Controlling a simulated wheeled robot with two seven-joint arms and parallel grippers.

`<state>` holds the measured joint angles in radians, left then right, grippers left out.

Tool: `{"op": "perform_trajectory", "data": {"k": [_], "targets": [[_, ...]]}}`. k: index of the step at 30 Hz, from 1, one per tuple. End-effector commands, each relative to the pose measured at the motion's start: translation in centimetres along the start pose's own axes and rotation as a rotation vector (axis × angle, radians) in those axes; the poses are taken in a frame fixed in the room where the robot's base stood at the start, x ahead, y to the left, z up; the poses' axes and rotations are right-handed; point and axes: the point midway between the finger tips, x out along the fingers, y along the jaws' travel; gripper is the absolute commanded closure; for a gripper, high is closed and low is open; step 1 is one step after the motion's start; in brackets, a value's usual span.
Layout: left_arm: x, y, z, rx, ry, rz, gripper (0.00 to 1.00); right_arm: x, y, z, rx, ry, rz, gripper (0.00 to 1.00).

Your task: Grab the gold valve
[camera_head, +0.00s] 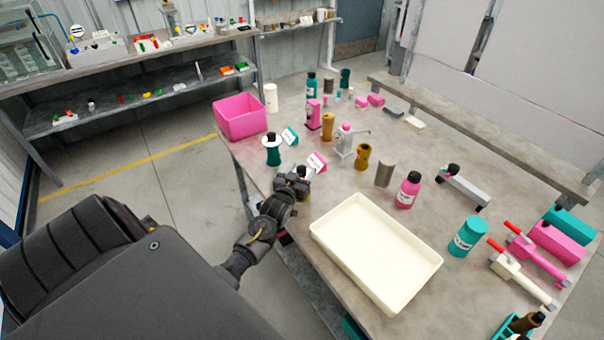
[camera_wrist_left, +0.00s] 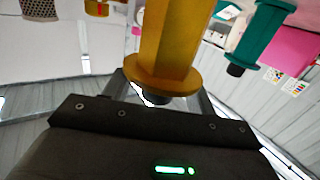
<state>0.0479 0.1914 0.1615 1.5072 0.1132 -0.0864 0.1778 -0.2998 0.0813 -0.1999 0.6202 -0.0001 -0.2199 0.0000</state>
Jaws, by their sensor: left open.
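The gold valve (camera_wrist_left: 165,50) fills the upper middle of the left wrist view, with a wide flange and a dark knob at its lower end in the picture. My left gripper (camera_head: 299,180) is open at the near left table edge. Its fingers show on either side of the valve's knob end in the wrist view; I cannot tell whether they touch it. In the head view the gripper hides most of this spot, and only a dark knob-like top shows there. My right gripper is not in view.
A pink bin (camera_head: 240,117) is at the table's far left corner. A cream tray (camera_head: 422,262) lies at the front. Gold parts (camera_head: 328,126) and bottles stand behind.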

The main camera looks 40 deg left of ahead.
Motion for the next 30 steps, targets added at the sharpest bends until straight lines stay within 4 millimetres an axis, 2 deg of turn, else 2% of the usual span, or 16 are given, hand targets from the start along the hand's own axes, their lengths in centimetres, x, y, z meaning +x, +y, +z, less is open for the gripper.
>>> {"op": "perform_trajectory", "data": {"k": [5,6,18,30], "targets": [[0.00,0.01,0.05,0.000,0.000,0.000,0.43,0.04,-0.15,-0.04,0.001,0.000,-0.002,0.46],[0.00,0.01,0.05,0.000,0.000,0.000,0.46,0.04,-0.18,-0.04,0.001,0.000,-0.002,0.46],[-0.01,0.04,0.06,-0.001,-0.001,0.001,0.98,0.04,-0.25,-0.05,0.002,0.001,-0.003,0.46],[0.02,0.04,-0.11,-0.001,0.002,0.001,1.00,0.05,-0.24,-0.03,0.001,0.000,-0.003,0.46]]}}
